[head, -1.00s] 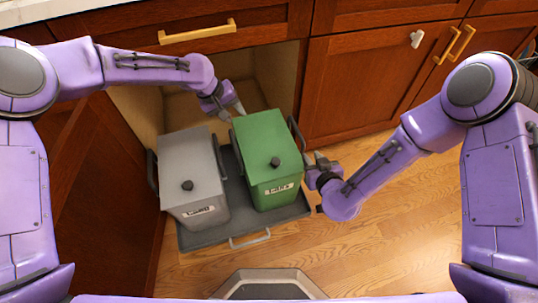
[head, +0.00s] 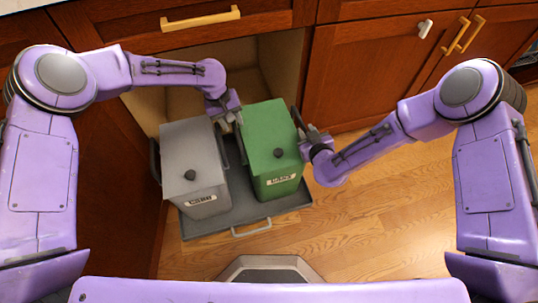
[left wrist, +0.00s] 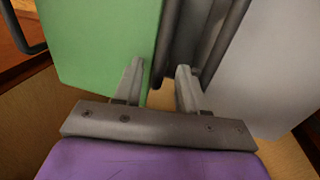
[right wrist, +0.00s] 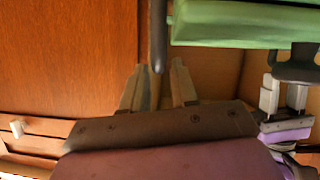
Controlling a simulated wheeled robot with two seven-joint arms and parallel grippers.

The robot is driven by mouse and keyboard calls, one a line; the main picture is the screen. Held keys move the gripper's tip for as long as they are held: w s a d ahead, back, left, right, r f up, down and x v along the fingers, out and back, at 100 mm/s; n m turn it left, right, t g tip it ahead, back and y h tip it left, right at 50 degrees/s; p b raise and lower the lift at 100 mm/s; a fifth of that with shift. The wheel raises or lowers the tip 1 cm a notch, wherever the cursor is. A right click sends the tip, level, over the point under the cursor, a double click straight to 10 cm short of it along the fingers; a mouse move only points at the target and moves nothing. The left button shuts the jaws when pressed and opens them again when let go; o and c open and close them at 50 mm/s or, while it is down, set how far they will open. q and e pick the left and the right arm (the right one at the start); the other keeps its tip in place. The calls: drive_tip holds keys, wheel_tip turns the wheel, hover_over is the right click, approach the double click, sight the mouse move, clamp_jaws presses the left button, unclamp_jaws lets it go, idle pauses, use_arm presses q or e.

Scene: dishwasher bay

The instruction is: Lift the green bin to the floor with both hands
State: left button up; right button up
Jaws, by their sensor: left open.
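The green bin (head: 265,128) stands upright with its lid on, on the right side of a grey pull-out tray (head: 245,223). It has a black knob, a front label and dark side handles. My left gripper (head: 231,118) is at the bin's left side, in the gap beside the grey bin. In the left wrist view its fingers (left wrist: 160,80) are apart, with a dark handle bar between or just beyond them. My right gripper (head: 306,140) is at the bin's right handle. In the right wrist view its fingers (right wrist: 158,80) are apart around the handle bar's end (right wrist: 158,40).
A grey bin (head: 190,150) stands close on the left of the same tray, leaving a narrow gap. The open cabinet (head: 275,70) is behind, with wooden doors (head: 365,75) to the right. Wooden floor (head: 380,220) is clear in front and to the right.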

sight(235, 126)
use_arm(q)
drive_tip(key=shift+w+d+f, duration=0.1)
drive_tip(key=shift+d+f, duration=0.1)
drive_tip(key=shift+f, duration=0.7)
drive_tip(key=shift+d+f, duration=0.15)
drive_tip(key=shift+f, duration=0.75)
use_arm(e)
drive_tip(key=shift+x, duration=1.85)
use_arm(q)
drive_tip(key=c, duration=0.4)
use_arm(e)
drive_tip(key=c, duration=0.4)
use_arm(q)
clamp_jaws()
use_arm(e)
clamp_jaws()
use_arm(q)
drive_tip(key=shift+r, duration=0.1)
use_arm(e)
drive_tip(key=shift+r, duration=0.1)
